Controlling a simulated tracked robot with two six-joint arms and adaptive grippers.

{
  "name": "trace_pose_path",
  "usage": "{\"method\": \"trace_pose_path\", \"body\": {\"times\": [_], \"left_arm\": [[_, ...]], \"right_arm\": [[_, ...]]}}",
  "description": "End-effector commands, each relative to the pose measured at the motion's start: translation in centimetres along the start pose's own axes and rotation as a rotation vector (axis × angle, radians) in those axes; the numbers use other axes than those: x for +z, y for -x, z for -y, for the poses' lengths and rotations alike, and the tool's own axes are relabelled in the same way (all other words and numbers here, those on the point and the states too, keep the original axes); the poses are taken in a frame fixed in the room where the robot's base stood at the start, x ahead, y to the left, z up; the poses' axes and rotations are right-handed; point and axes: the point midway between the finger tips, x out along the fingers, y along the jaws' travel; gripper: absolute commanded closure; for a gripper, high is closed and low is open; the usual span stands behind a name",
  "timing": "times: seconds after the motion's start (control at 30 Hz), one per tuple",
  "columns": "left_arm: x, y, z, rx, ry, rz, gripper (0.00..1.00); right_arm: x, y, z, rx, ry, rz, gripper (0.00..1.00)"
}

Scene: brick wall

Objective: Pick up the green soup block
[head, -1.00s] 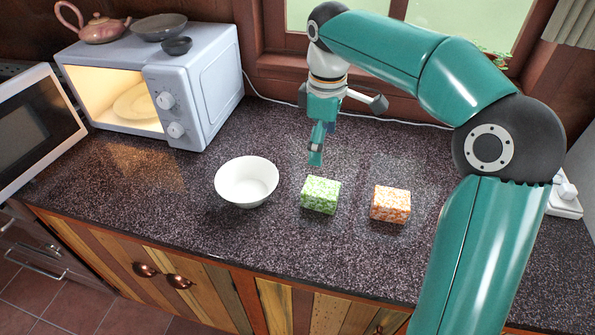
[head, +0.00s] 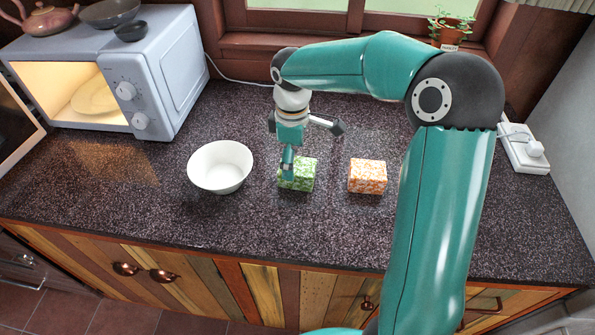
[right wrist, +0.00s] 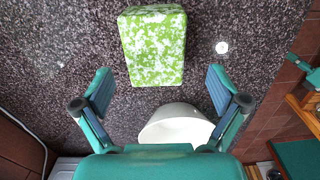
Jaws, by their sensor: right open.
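The green soup block (head: 304,176), speckled green and white, stands on the dark counter between the white bowl and the orange block. My right gripper (head: 288,170) is over it in the head view and hides part of its left side. In the right wrist view the green block (right wrist: 153,45) lies ahead of the fingers, at the top middle. There my right gripper (right wrist: 160,92) is open, with its two fingers apart and nothing between them. The block is roughly centred on the gap. My left gripper does not show.
A white bowl (head: 220,167) stands left of the green block and an orange-white block (head: 367,176) to its right. A microwave (head: 170,75) with its lit interior is at the back left. A power strip (head: 524,150) is at the right. The front counter is clear.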

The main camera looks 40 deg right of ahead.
Motion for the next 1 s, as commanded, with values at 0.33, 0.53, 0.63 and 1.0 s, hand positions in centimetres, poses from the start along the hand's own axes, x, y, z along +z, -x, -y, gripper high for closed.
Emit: {"method": "trace_pose_path", "body": {"times": [0.33,0.53,0.63,1.0], "left_arm": [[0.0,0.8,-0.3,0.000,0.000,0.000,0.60],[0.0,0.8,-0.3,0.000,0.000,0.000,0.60],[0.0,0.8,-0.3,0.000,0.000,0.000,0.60],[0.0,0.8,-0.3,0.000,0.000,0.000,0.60]], "right_arm": [[0.8,-4.3,-0.6,-0.003,0.003,0.003,0.03],[0.7,-4.7,-0.6,-0.001,0.003,0.001,0.03],[0.7,-4.7,-0.6,-0.001,0.003,0.001,0.06],[0.7,-4.6,-0.6,-0.001,0.004,0.001,0.68]]}}
